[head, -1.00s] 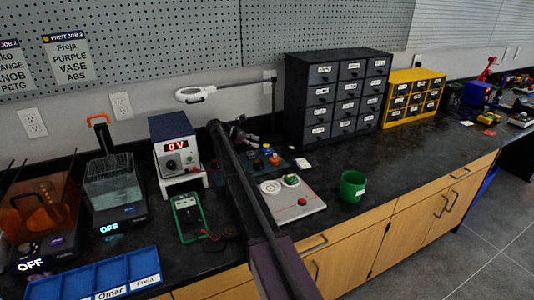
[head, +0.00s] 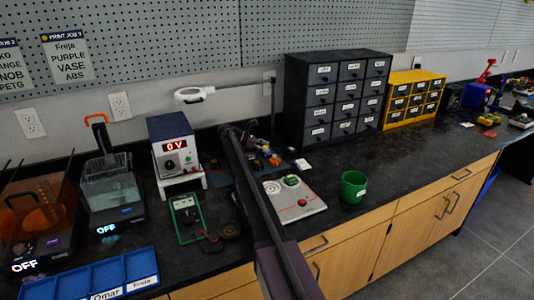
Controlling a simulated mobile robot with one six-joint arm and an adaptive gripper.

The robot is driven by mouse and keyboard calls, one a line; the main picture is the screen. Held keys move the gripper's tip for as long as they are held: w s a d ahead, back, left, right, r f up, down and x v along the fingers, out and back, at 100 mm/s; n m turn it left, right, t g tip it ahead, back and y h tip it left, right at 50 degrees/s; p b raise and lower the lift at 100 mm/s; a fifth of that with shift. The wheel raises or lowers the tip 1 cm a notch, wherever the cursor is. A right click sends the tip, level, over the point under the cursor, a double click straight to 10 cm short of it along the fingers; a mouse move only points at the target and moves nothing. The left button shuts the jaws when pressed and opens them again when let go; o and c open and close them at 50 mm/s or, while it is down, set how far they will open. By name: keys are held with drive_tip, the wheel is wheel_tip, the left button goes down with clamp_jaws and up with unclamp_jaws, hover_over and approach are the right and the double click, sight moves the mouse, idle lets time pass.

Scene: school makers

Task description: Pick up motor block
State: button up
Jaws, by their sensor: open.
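My arm reaches from the bottom middle up over the counter. My gripper (head: 246,132) is small and dark at its far end, over the back of the counter, and its fingers are hard to make out. It is open. I cannot tell which of these is the motor block. My arm hides the left part of the mat. No part is seen held.
A power supply (head: 174,150) on a white stand is left of the arm. A white board (head: 295,203) and green cup (head: 353,187) stand to the right. Black drawers (head: 336,100) rise behind. A magnifier lamp (head: 190,95) hangs above. The counter right of the cup is clear.

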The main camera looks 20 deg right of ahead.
sight(266, 146)
clamp_jaws()
drive_tip(key=shift+r, duration=0.15)
wheel_tip(266, 146, up, 10)
drive_tip(key=p, duration=1)
drive_tip(key=shift+s+f, duration=0.1)
drive_tip(key=shift+f, duration=0.1)
idle(0.8)
